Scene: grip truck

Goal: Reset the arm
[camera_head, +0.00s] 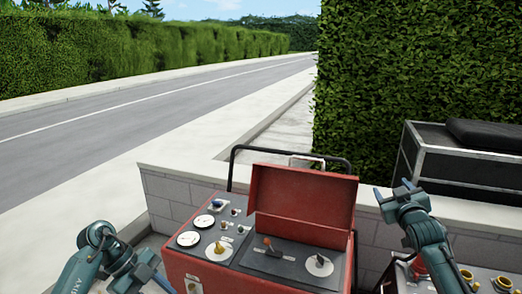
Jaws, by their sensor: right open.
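My right arm is teal and reaches up from the bottom right. Its gripper (392,188) is open and empty, its dark fingers apart, raised in front of the low wall and right of the red box's lid. My left arm is bent at the lower left. Its gripper (160,279) is at the bottom edge, just left of the red control box (251,270). I cannot tell whether its jaws are apart, as the fingers are partly cut off.
The red control box carries dials, knobs and a lever, with its red lid (302,204) raised. A second panel (488,281) with yellow-rimmed parts sits bottom right. Behind are a low block wall (180,196), a hedge (385,75), a black case (465,155) and an empty road (130,115).

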